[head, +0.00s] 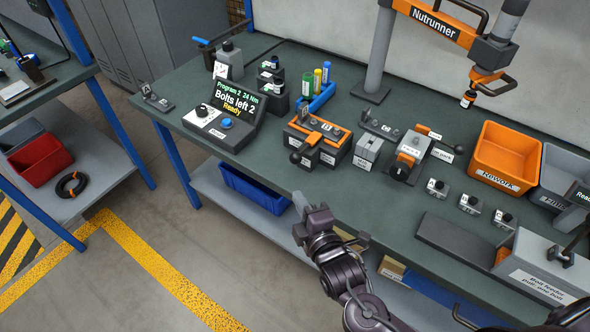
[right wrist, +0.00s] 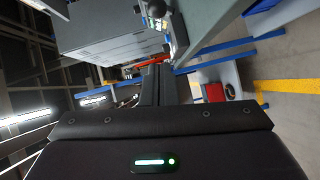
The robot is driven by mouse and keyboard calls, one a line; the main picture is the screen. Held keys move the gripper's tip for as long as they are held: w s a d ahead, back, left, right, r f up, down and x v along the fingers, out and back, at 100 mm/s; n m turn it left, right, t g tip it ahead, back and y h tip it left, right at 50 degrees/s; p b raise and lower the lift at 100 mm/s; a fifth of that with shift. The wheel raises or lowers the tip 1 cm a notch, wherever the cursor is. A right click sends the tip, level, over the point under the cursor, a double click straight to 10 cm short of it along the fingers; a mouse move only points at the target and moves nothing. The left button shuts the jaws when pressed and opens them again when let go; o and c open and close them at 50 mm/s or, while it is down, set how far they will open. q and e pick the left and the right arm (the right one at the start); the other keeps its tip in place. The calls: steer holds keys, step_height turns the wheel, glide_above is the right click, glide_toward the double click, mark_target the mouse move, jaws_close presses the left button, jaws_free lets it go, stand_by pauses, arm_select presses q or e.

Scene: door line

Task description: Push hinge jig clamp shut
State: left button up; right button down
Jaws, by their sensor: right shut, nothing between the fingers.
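Two fixtures with orange parts stand on the green bench in the head view, and their small labels are too small to read. The other is a grey fixture (head: 408,155) with an orange-handled lever lying toward the back right. I cannot tell for certain which is the hinge jig clamp. My right gripper (head: 301,205) is shut and empty at the bench's front edge, apart from both fixtures. In the right wrist view its dark fingers (right wrist: 155,85) point away from the jigs. My left gripper is not in view.
A control box with a lit screen (head: 238,102) stands at left. An orange bin (head: 504,150), small grey blocks (head: 437,188) and a grey box (head: 540,270) are at right. The nutrunner (head: 480,45) hangs above. Bare bench (head: 255,165) lies left of the orange-framed block.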

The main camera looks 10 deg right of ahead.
mark_target(300, 158)
steer(key=shift+w+d+f+p, duration=0.1)
steer(key=shift+w+f+p, duration=0.25)
steer(key=shift+w, duration=1.4)
steer(key=shift+w+d+f+p, duration=0.15)
steer(key=shift+w+f+p, duration=0.15)
steer(key=shift+w, duration=1.5)
steer(key=shift+w+d+f+p, duration=0.1)
steer(key=shift+w+f+p, duration=0.25)
steer(key=shift+w, duration=1.4)
steer(key=shift+w+d+r, duration=0.1)
steer(key=shift+w+d, duration=0.95)
steer(key=shift+d, duration=0.05)
steer(key=shift+d+r, duration=0.1)
